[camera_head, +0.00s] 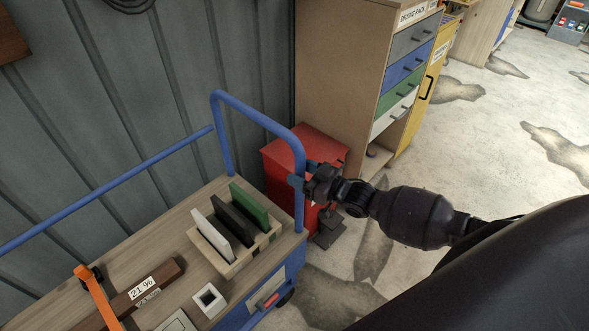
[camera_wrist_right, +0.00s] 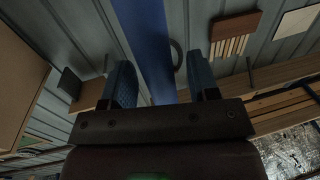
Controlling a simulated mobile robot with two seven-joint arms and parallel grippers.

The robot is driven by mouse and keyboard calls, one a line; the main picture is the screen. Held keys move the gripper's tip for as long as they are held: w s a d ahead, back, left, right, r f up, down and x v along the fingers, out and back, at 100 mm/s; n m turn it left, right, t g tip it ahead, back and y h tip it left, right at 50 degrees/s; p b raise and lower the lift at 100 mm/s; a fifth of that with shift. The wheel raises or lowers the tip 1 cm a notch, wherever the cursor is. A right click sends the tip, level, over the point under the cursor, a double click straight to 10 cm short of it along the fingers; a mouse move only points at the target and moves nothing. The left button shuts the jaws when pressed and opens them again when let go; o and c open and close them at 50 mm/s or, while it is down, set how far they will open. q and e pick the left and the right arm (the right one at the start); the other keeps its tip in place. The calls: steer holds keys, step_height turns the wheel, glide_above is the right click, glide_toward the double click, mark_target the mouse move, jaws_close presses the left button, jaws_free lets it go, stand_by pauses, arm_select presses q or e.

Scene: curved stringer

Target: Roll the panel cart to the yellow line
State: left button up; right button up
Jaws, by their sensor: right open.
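The panel cart (camera_head: 190,205) has a wooden top and a blue tubular frame. Its push handle (camera_head: 250,111) rises at the cart's right end in the head view. My right gripper (camera_head: 299,182) is at the handle's near upright. In the right wrist view the blue handle tube (camera_wrist_right: 152,45) runs between the two open fingers of this gripper (camera_wrist_right: 160,85). Whether a finger touches the tube I cannot tell. White, black and green panels (camera_head: 234,222) stand in a wooden slotted holder on the cart. My left gripper and the yellow line are not in view.
A red bin (camera_head: 290,155) stands just behind the handle, beside a drawer cabinet (camera_head: 335,65) and a yellow cabinet (camera_head: 432,80). A grey corrugated wall (camera_head: 170,80) runs along the cart's far side. Stained concrete floor (camera_head: 490,130) is open to the right.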

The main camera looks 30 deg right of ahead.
steer(key=shift+x, duration=1.05)
steer(key=shift+c, duration=0.5)
jaws_close()
